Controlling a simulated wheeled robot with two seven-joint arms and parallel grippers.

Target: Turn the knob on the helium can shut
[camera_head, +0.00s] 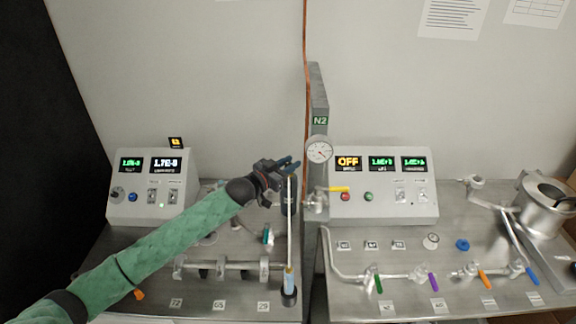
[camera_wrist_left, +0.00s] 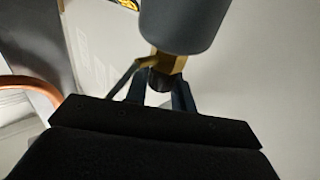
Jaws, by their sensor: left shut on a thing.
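The helium can shows in the left wrist view as a grey cylinder (camera_wrist_left: 185,22) with a brass neck (camera_wrist_left: 165,62) and a small dark knob (camera_wrist_left: 160,80). In the head view a dark cylinder (camera_head: 289,206), probably the can, stands partly hidden behind my left gripper (camera_head: 289,165). The gripper's blue fingers (camera_wrist_left: 160,97) are shut on the knob, one on each side of it. How far the knob is turned cannot be told. My right gripper is not in view.
A thin pale rod (camera_head: 290,235) runs down to a light blue piece (camera_head: 289,278) at the bench front. A grey N2 post (camera_head: 319,100), a dial gauge (camera_head: 319,150) and a copper pipe (camera_head: 305,80) stand just right. Control boxes (camera_head: 125,205) (camera_head: 385,208) flank the gripper.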

